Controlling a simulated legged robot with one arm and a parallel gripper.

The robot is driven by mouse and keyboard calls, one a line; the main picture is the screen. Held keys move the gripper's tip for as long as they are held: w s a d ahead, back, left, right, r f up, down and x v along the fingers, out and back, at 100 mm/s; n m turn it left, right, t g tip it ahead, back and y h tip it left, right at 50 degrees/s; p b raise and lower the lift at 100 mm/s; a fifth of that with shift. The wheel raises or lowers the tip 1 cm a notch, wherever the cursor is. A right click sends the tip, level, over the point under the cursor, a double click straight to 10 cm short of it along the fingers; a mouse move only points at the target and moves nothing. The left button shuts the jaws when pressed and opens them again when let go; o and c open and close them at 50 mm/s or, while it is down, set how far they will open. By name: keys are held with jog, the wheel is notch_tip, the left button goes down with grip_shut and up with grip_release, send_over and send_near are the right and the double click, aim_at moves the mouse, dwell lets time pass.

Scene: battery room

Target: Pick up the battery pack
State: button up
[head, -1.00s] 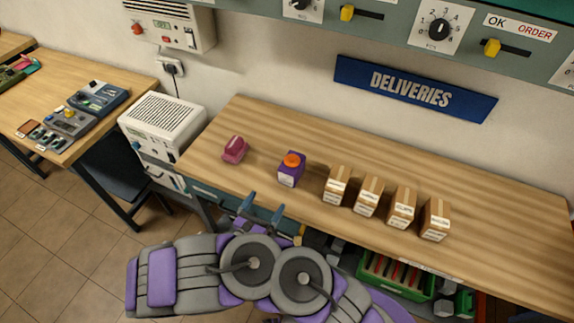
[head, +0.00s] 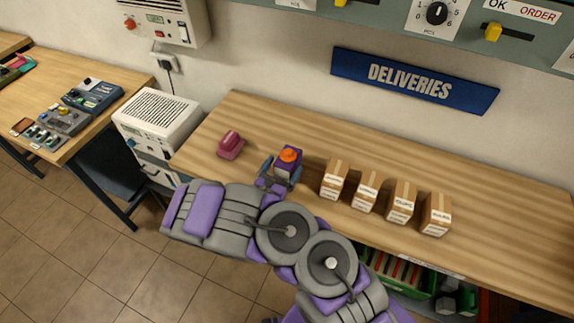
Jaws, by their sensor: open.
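A purple block with a round orange top (head: 289,157) stands on the wooden bench (head: 450,185) and looks like the battery pack. My gripper (head: 280,174) is open at its near side. One blue-grey finger shows to its left and one at its lower right. The fingers partly cover its lower front, and I cannot tell whether they touch it.
A pink object (head: 230,145) lies left of the purple block. Several small cardboard boxes (head: 334,180) stand in a row close to its right. A wall with a blue DELIVERIES sign (head: 413,80) rises behind. The bench's left back area is clear.

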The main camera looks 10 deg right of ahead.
aim_at(288, 159)
jog(key=b+x, duration=0.1)
jog(key=x, duration=0.3)
jog(key=shift+d+r, duration=0.1)
jog(key=shift+r, duration=0.05)
jog(key=shift+a, duration=0.25)
jog(key=shift+c, duration=0.2)
jog(key=shift+d, duration=0.25)
jog(key=c, duration=0.7)
jog(key=shift+a, duration=0.1)
grip_shut()
